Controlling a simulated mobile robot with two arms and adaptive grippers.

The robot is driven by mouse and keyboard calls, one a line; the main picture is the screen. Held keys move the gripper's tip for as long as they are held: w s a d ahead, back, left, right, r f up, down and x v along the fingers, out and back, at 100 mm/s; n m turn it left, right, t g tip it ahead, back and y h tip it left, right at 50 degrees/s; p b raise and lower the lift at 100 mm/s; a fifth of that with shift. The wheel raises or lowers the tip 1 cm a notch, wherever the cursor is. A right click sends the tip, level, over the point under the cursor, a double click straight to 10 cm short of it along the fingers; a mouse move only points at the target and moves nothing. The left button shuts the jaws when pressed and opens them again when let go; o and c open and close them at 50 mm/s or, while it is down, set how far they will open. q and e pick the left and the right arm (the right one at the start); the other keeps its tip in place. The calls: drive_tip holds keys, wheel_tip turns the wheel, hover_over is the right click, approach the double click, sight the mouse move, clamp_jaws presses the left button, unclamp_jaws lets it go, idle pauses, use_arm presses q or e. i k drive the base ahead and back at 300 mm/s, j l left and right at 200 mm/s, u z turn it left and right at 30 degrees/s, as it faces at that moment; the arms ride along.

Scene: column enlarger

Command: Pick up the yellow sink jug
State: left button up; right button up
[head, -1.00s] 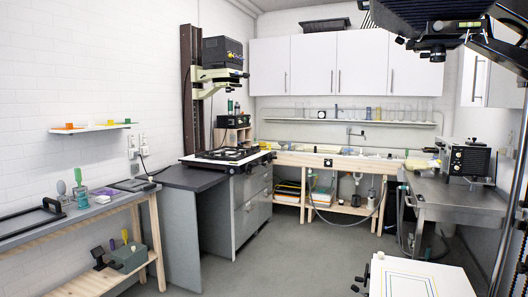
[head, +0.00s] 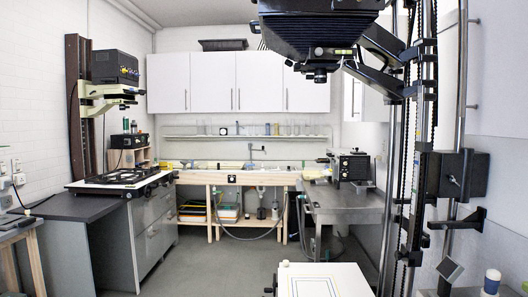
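I cannot clearly pick out a yellow sink jug. Along the wooden sink bench (head: 205,177) at the back wall, a small pale yellow shape (head: 313,173) shows at the right end, too small to tell as a jug. Neither of my grippers is in view.
A steel table (head: 345,203) with a dark boxy device (head: 352,167) stands back right. A large column enlarger (head: 318,35) rises at the right, above a white-topped unit (head: 322,281) in front. A dark counter (head: 68,207) is at left. Grey floor (head: 215,262) is clear in the middle.

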sight(163, 165)
drive_tip(key=i+l, duration=0.1)
drive_tip(key=i, duration=0.35)
drive_tip(key=i+j+u, duration=0.25)
drive_tip(key=i, duration=0.55)
drive_tip(key=i+l+u, duration=0.1)
drive_tip(key=i+u, duration=0.15)
drive_tip(key=i, duration=0.55)
drive_tip(key=i+l+u, duration=0.25)
drive_tip(key=i, duration=0.6)
drive_tip(key=i+z, duration=0.25)
drive_tip(key=i, duration=0.4)
drive_tip(key=i+z, duration=0.25)
drive_tip(key=i, duration=0.4)
drive_tip(key=i+j+z, duration=0.25)
drive_tip(key=i, duration=0.35)
